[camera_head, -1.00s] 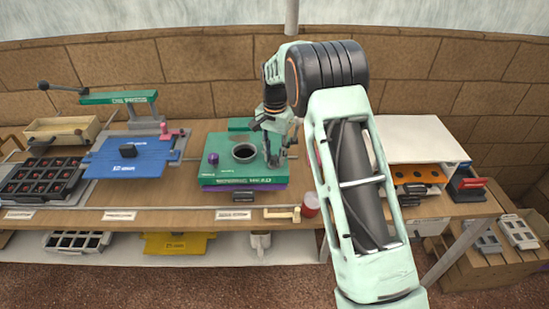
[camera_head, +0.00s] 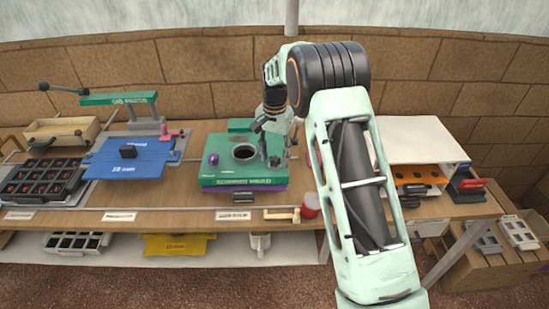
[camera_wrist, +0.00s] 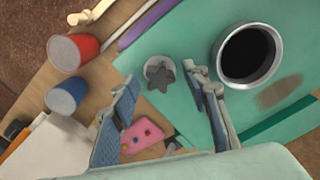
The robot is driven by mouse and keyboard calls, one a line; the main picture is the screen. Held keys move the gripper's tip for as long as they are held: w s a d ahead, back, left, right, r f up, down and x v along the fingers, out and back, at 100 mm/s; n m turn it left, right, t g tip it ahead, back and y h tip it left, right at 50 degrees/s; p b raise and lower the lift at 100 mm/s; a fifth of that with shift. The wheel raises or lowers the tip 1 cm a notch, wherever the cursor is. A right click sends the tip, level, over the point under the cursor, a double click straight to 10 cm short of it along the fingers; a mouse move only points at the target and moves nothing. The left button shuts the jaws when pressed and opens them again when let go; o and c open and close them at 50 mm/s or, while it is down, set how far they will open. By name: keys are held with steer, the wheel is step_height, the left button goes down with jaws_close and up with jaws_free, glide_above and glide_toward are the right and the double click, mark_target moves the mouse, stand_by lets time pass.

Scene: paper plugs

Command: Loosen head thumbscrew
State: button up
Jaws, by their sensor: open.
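The green head block (camera_head: 240,175) sits on the bench with a round dark opening (camera_head: 244,152) in its top. A grey star-shaped thumbscrew (camera_wrist: 161,76) on a pale round base shows in the wrist view, beside the block's opening. My gripper (camera_wrist: 163,84) is open, with one finger to each side of the thumbscrew in that view. I see no contact between the fingers and the thumbscrew. In the head view my gripper (camera_head: 271,140) is over the right part of the block.
A blue press plate (camera_head: 122,160) stands to the left. A white-topped shelf (camera_head: 420,138) is to the right. A pink piece (camera_wrist: 141,136) lies on the bench below the fingers.

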mark_target(275, 158)
steer(key=shift+r, duration=0.1)
steer(key=shift+r+p, duration=1.2)
steer(key=shift+r, duration=0.7)
steer(key=m, duration=0.5)
steer(key=shift+m, duration=0.3)
steer(key=m+p, duration=0.1)
steer(key=m, duration=0.5)
steer(key=shift+f, duration=0.25)
